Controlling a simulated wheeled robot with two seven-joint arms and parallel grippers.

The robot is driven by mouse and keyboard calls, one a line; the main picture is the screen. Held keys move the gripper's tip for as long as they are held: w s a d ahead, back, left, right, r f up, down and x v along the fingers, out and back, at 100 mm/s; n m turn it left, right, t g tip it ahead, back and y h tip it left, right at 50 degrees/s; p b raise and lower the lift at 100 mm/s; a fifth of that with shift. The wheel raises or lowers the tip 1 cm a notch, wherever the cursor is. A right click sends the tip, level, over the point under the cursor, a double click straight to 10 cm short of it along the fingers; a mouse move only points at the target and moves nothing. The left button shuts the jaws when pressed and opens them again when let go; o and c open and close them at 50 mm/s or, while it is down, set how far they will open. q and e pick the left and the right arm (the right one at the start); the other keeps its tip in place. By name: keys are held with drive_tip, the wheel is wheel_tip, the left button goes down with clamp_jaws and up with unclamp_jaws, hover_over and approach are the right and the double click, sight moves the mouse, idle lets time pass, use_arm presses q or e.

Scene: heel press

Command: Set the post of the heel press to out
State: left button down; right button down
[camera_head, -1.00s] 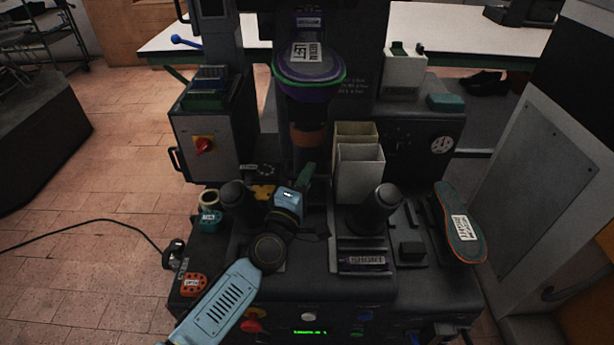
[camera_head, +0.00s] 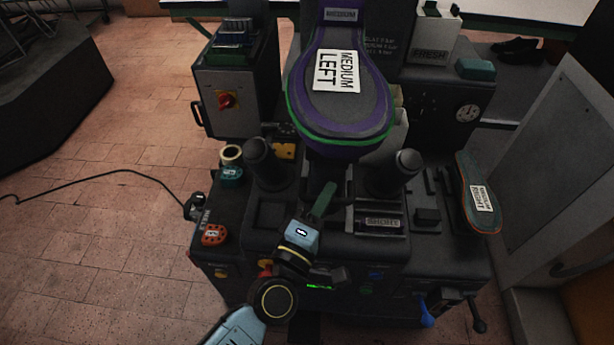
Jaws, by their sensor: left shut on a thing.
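The heel press's post (camera_head: 322,174) is mostly hidden under a purple shoe last (camera_head: 338,105) with a green edge and a "MEDIUM LEFT" label. The last leans large toward me over the front deck. My left gripper (camera_head: 314,217) comes in from below, in front of the post. It is shut on a green handle (camera_head: 324,198) whose upper part sticks out past the fingers. The link between handle and post is hard to make out in the dark. My right gripper is not in view.
Two black cylinders (camera_head: 267,165) (camera_head: 405,172) stand on either side of the handle. A "MEDIUM RIGHT" sole (camera_head: 481,195) lies at the right. A tray marked "SHORT" (camera_head: 382,222) sits at the front. A box with a red switch (camera_head: 227,101) stands at the left.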

use_arm(q)
drive_tip(key=shift+s, duration=0.35)
drive_tip(key=shift+s+f, duration=0.1)
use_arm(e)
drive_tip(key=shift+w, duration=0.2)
use_arm(q)
drive_tip(key=c, duration=1.8)
unclamp_jaws()
drive_tip(key=shift+s, duration=0.1)
drive_tip(key=o, duration=0.4)
drive_tip(key=shift+s, duration=0.15)
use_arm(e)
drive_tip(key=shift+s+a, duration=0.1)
use_arm(q)
drive_tip(key=v, duration=1.3)
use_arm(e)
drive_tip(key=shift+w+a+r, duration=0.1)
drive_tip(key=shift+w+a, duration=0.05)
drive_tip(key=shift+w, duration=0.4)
